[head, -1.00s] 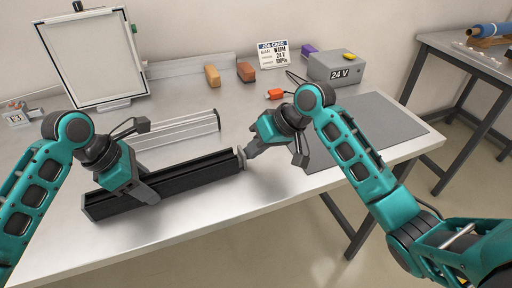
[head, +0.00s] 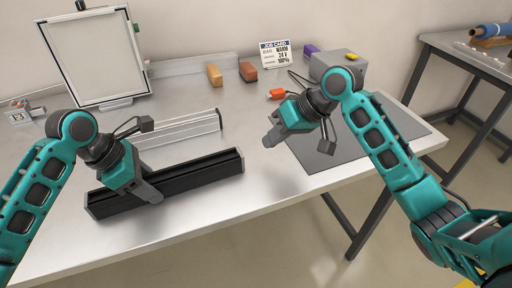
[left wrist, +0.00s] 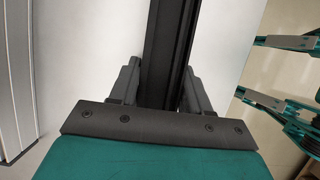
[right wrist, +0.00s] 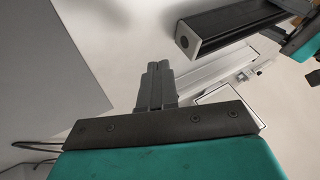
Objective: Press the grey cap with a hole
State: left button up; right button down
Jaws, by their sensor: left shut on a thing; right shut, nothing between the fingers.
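A long black bar (head: 195,175) lies on the bench. The grey cap with a hole (right wrist: 191,38) sits at the bar's end in the right wrist view and looks flush with it. In the head view only a thin edge of that right end shows. My left gripper (head: 155,197) is shut on the black bar near its left part; its fingers straddle the bar in the left wrist view (left wrist: 161,80). My right gripper (head: 268,142) is shut and empty, apart from the cap, to the right of the bar's end. Its fingertips (right wrist: 158,66) touch each other.
A silver rail (head: 185,128) lies behind the bar. A framed panel (head: 97,60) stands at the back left. A grey mat (head: 320,160) lies right, with a grey power box (head: 335,62) and orange connector (head: 277,94) behind. The bench front is clear.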

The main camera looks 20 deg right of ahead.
pick_arm(q)
jog(key=shift+w+a, duration=0.1)
jog(key=shift+a, duration=0.1)
pick_arm(e)
jog(key=v, duration=0.6)
jog(key=shift+d, duration=0.1)
pick_arm(q)
jog(key=o, duration=1.3)
jog(key=shift+r, duration=0.1)
